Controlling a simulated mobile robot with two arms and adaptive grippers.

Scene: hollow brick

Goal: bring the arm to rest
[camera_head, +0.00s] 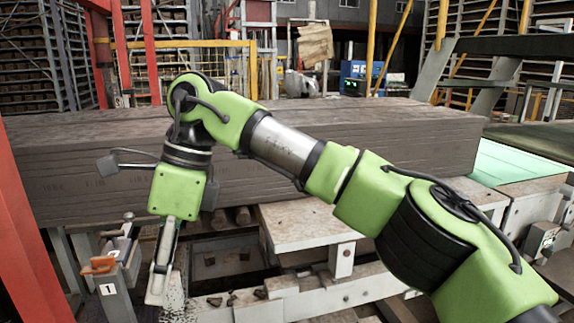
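My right arm, green with grey and black joints, comes in from the lower right and bends down at the left. Its gripper (159,288) points downward over the front-left part of the machine frame. I see the fingers edge-on, so I cannot tell whether they are open or shut, and no object shows clearly between them. My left gripper is out of view.
A long stack of grey-brown clay slabs (400,135) lies behind the arm. An orange-handled clamp (100,265) on a post marked 1 stands left of the gripper. A pale metal plate (300,226) lies right of it. A red post (28,240) borders the left.

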